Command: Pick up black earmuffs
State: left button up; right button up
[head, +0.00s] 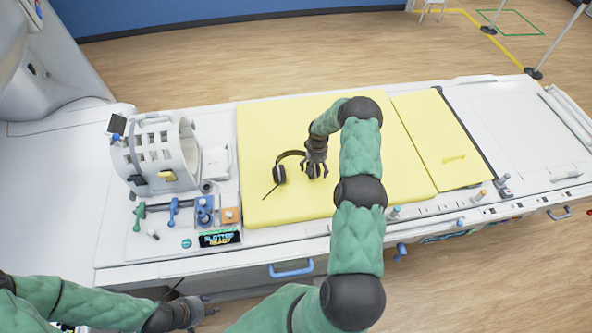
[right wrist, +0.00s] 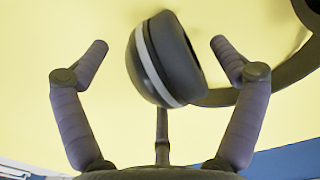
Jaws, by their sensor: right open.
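The black earmuffs (head: 279,174) lie on the yellow mat, with the headband curving behind and a thin boom sticking out toward the front left. In the right wrist view one black ear cup (right wrist: 172,65) with a pale stripe lies between the spread fingers, and a gap shows on both sides. Part of the headband shows at the right there. My right gripper (head: 316,168) is open over the right ear cup and partly hides it. My left gripper (head: 200,309) is low at the front, away from the earmuffs; its fingers are too small to read.
The yellow mat (head: 262,125) covers the middle of the white bed (head: 520,130). A white ring-shaped device (head: 152,150) stands left of the mat. Small blue, green and orange parts (head: 230,215) lie in front of it. The mat around the earmuffs is clear.

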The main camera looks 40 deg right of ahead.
jog(key=shift+f, duration=0.1)
jog(key=c, duration=1.5)
